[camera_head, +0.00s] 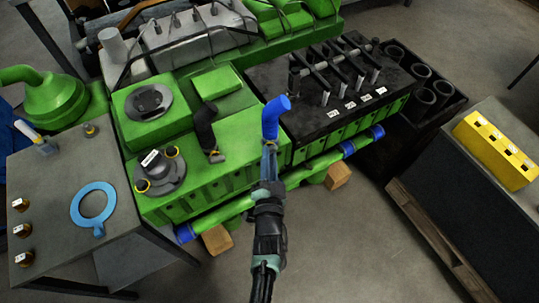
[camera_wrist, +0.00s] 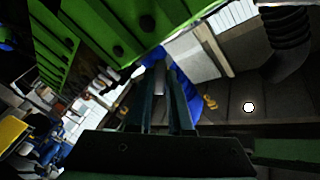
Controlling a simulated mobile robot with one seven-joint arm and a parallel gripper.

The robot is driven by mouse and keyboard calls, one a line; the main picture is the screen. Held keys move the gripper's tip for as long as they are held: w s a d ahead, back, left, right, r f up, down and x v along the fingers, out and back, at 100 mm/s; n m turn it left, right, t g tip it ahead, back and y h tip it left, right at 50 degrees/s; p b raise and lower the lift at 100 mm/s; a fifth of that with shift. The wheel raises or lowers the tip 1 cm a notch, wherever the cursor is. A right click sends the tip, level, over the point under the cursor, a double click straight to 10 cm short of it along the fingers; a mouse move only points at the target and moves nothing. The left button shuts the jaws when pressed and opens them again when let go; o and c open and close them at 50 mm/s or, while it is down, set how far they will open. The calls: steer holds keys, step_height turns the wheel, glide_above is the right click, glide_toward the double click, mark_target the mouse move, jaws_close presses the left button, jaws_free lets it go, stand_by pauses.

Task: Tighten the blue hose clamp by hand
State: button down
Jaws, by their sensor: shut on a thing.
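The blue hose (camera_head: 275,118) stands up from the front of the green engine block, with its top end bent to the right. My gripper (camera_head: 269,148) is at the lower part of this hose. In the wrist view, my gripper (camera_wrist: 162,82) is shut on a small grey piece (camera_wrist: 160,77), which looks like part of the blue hose clamp. The blue hose (camera_wrist: 184,88) shows right behind the fingers. Small brass-coloured tabs (camera_wrist: 211,103) show beside it. The fingers hide most of the clamp, so how tight it sits cannot be told.
A black hose (camera_head: 205,127) stands left of the blue one. A green pipe with blue sleeves (camera_head: 349,149) runs low along the engine front. A grey table with a blue ring (camera_head: 93,204) is at left. A bench with a yellow block (camera_head: 494,150) is at right.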

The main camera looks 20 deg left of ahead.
steer(key=m+p, duration=0.1)
steer(key=m, duration=0.8)
steer(key=m+p, duration=0.2)
steer(key=m, duration=0.7)
steer(key=shift+s+d+f+m, duration=0.1)
steer(key=shift+s+d+m, duration=0.05)
steer(key=shift+m, duration=0.55)
steer(key=c, duration=0.9)
jaws_free()
steer(key=shift+c, duration=0.2)
steer(key=shift+o, duration=0.6)
steer(key=shift+r, duration=0.25)
steer(key=p+v, duration=0.3)
steer(key=v, duration=0.9)
steer(key=shift+s, duration=0.4)
